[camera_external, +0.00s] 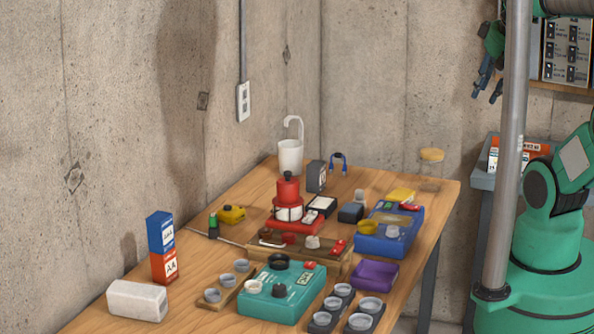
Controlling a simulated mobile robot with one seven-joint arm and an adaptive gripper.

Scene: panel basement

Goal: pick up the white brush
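A white cup-like holder (290,157) stands upright at the far end of the wooden table, near the wall corner. A thin white stem with a hooked top (294,127) rises from it. This looks like the white brush, but no bristles show, so I cannot be sure. My gripper (488,88) is at the upper right, high above the table's level and well apart from the white object. Its two dark fingers point down, with a gap and nothing between them. The grey pole hides part of my arm.
The wooden table (215,262) is crowded. A blue case (388,240), a teal box (282,295) and a glass jar (431,170) are there too. A grey pole (506,150) rises at right.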

